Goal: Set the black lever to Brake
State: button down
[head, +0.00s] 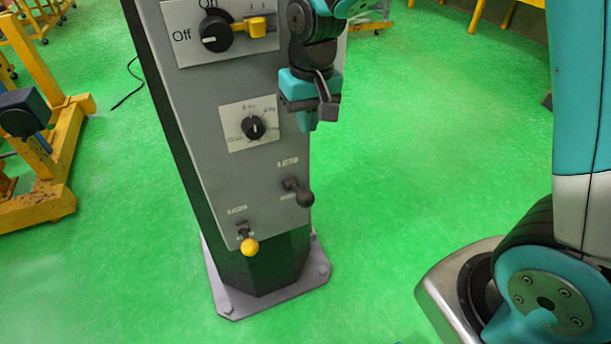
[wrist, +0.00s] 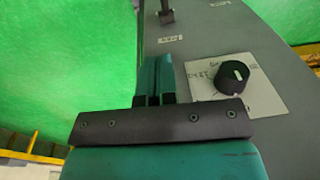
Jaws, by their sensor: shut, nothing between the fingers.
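The black lever (head: 299,191) sticks out of the lower right of the grey control panel, between two small labels too small to read. Its knob points to the right and down. In the wrist view a dark lever (wrist: 166,12) shows at the top edge, partly cut off. My gripper (head: 312,122) is shut and empty, in front of the panel's right edge, above the black lever and apart from it. In the wrist view my gripper (wrist: 155,75) has its teal fingers together, to the left of a black rotary knob.
The pedestal base (head: 270,296) stands on green floor. A yellow frame (head: 50,150) stands left.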

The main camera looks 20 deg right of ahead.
jog(key=shift+s+a+f+p, duration=0.2)
jog(key=shift+s+f+p, duration=0.1)
jog(key=shift+f, duration=1.85)
jog(key=shift+s+a+f+p, duration=0.15)
jog(key=shift+s+f+p, duration=0.15)
jog(key=shift+f, duration=1.8)
jog(key=shift+s+a+f+p, duration=0.2)
jog(key=shift+s+f, duration=0.15)
jog(key=shift+f, duration=1.8)
jog(key=shift+f, duration=0.1)
